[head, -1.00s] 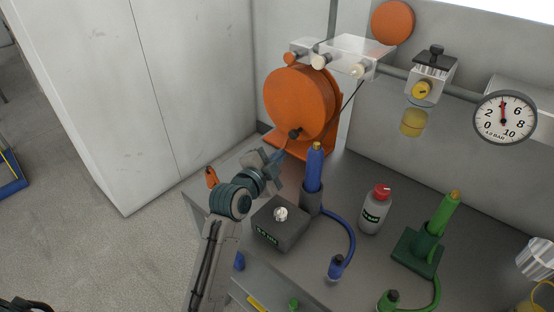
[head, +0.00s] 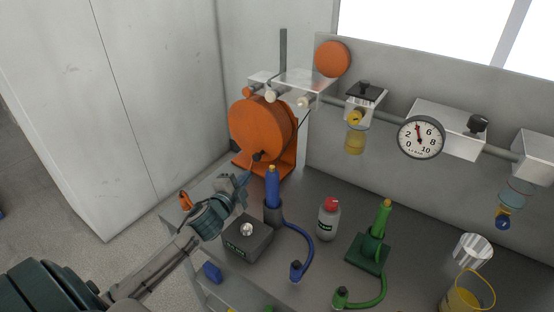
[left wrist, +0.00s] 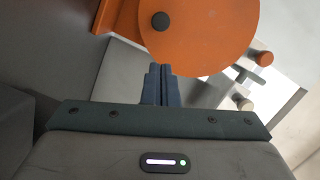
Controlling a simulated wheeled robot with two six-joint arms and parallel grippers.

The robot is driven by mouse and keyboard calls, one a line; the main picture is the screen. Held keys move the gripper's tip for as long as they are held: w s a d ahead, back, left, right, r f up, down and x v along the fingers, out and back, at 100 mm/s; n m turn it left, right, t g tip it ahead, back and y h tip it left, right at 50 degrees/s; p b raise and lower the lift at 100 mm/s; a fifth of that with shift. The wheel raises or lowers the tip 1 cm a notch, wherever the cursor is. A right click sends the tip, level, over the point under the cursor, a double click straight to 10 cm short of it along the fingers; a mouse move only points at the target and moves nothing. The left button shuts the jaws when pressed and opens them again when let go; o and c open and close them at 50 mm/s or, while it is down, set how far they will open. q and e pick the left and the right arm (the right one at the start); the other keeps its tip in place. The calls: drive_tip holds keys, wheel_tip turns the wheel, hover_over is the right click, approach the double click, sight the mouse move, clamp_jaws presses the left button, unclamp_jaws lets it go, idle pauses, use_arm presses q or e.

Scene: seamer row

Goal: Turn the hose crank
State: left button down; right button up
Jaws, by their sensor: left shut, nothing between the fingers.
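The orange hose reel (head: 262,128) stands at the back left of the bench. Its dark crank knob (head: 257,155) is low on the reel's front face. My left gripper (head: 246,176) is just below and to the left of the knob, with its fingers closed together and empty. In the left wrist view the shut fingers (left wrist: 160,70) point at the lower edge of the orange disc (left wrist: 200,35). The black knob (left wrist: 160,21) lies ahead of the fingertips, with a visible gap. My right gripper is not in view.
A dark box with a knob (head: 247,240), a blue torch-like tool (head: 272,185), a red-capped bottle (head: 329,218) and a green tool (head: 380,220) stand on the bench. A gauge (head: 420,137) and pipe run along the wall. Open floor lies at left.

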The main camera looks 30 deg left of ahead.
use_arm(q)
drive_tip(key=p, duration=0.3)
approach(266, 153)
drive_tip(key=w, duration=0.3)
drive_tip(key=shift+w+d+r, duration=0.15)
drive_tip(key=shift+w+r, duration=0.15)
drive_tip(key=shift+w, duration=0.25)
drive_tip(key=shift+f, duration=0.1)
drive_tip(key=shift+f+m, duration=0.15)
drive_tip(key=shift+m, duration=0.15)
drive_tip(key=shift+a+f+b, duration=0.15)
drive_tip(key=shift+a+b, duration=0.1)
drive_tip(key=shift+b, duration=0.1)
